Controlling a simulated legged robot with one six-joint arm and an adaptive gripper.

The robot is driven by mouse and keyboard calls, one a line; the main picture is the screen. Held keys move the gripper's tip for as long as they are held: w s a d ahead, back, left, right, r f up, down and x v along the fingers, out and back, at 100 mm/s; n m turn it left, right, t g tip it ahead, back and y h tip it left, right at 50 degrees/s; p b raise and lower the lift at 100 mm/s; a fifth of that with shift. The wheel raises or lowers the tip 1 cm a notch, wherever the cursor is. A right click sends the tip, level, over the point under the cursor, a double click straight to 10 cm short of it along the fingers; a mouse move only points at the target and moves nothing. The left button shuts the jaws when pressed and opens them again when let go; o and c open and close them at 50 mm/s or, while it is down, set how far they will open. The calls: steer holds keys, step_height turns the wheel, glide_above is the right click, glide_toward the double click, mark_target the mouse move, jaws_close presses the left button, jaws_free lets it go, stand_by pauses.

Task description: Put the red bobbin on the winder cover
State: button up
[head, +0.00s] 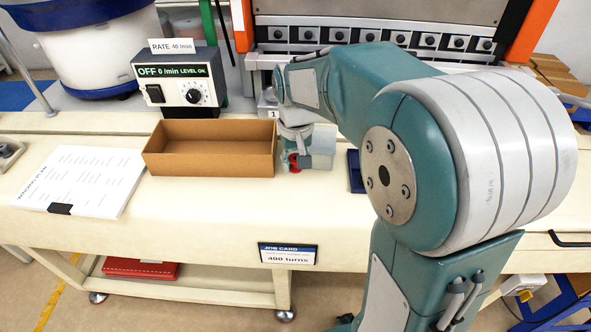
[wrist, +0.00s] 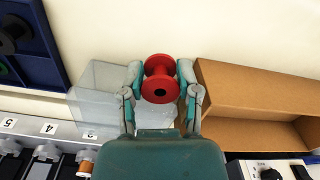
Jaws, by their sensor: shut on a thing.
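My gripper (wrist: 161,86) is shut on the red bobbin (wrist: 160,78), with one teal finger on each side of it. In the head view a bit of the red bobbin (head: 293,162) shows below my gripper; my arm hides much of the area. The clear box-shaped winder cover (wrist: 97,88) is left of my gripper in the wrist view and partly behind the left finger. In the head view the cover (head: 323,147) is just right of the bobbin. I cannot tell whether the bobbin touches it.
An open brown cardboard box (head: 210,168) stands close beside my gripper, empty as far as I see. A dark blue tray (wrist: 35,50) holds dark round parts on the cover's other side. The feeder control box (head: 180,82) and numbered winder row (wrist: 45,128) stand behind.

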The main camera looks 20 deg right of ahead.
mark_target(296, 179)
steer(key=shift+w+d+f, duration=0.1)
steer(key=shift+w+f, duration=0.1)
steer(key=shift+f, duration=0.15)
steer(key=shift+w+d+f, duration=0.1)
steer(key=shift+w+f, duration=0.05)
steer(key=shift+f, duration=0.8)
steer(key=shift+w+d+f, duration=0.1)
steer(key=shift+w+f, duration=0.05)
steer(key=shift+f, duration=0.75)
steer(key=o, duration=1)
steer(key=shift+f, duration=0.1)
